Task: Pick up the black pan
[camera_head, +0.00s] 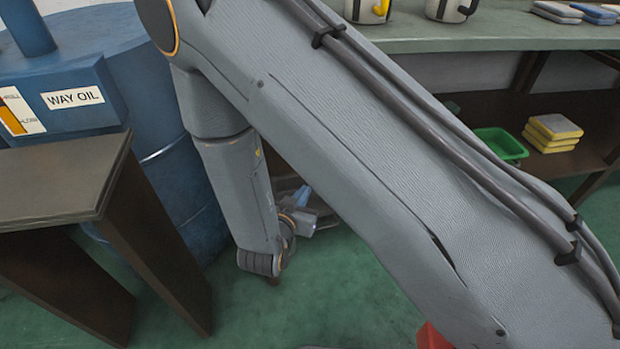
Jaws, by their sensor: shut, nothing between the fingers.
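I see no black pan in the head view. My grey arm crosses the middle of the picture and may hide it. The forearm reaches down between the blue tank and the workbench. Its wrist joints show low in front of a shelf, partly covered by my upper arm. The fingers of my gripper cannot be made out.
A blue tank (182,170) marked WAY OIL stands at left behind a brown table (60,190). A green workbench (450,35) carries cups (446,10) and pads (590,13). Its lower shelf holds a green bin (500,144) and yellow pads (552,131). Something red (433,337) shows at the bottom.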

